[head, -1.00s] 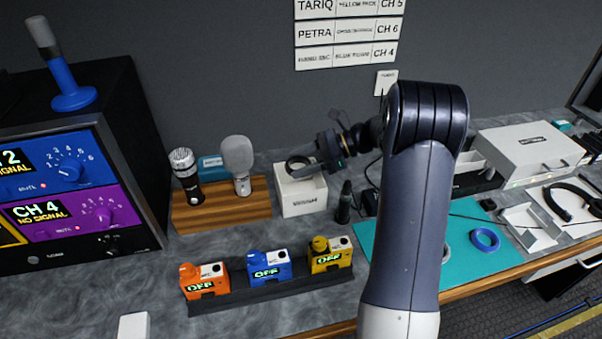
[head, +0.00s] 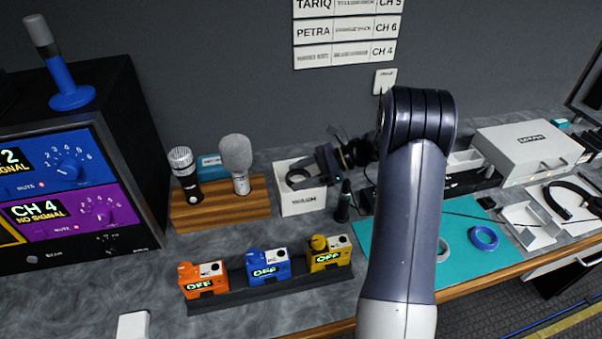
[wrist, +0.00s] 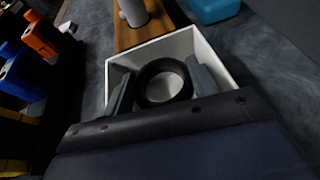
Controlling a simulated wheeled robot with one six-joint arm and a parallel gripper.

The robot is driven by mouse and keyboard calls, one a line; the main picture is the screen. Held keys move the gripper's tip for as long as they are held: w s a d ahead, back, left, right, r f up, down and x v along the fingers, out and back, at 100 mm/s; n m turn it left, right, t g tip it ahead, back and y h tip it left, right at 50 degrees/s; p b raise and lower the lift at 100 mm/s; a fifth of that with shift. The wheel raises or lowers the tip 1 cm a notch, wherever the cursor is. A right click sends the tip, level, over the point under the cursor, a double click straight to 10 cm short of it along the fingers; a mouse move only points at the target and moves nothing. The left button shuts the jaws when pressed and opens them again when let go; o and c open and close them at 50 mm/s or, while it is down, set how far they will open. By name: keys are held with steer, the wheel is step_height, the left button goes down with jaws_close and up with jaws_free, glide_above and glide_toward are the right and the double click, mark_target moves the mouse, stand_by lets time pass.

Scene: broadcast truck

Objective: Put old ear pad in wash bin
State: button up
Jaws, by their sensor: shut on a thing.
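The wash bin (head: 302,204) is a small open white box with a label on its front, standing by the back wall. It also shows in the wrist view (wrist: 150,51). The old ear pad is a black ring (wrist: 160,65), seen in the wrist view between the two grey fingers. My gripper (wrist: 162,84) is shut on the ear pad and holds it within the outline of the bin's opening. In the head view my gripper (head: 303,173) is at the height of the bin's rim. Whether the pad touches the bin's floor cannot be told.
A wooden stand (head: 222,207) with two microphones is left of the bin. A small dark upright item (head: 343,203) stands close to its right. Orange, blue and yellow packs sit in a black rack (head: 270,284) in front.

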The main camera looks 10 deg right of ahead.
steer(key=o, duration=0.7)
steer(key=shift+f, duration=0.15)
steer(key=shift+d+r, duration=0.1)
steer(key=shift+r, duration=0.6)
steer(key=v, duration=1.1)
steer(key=shift+d+r+b, duration=0.15)
steer(key=shift+d+b, duration=0.15)
steer(key=shift+b, duration=0.1)
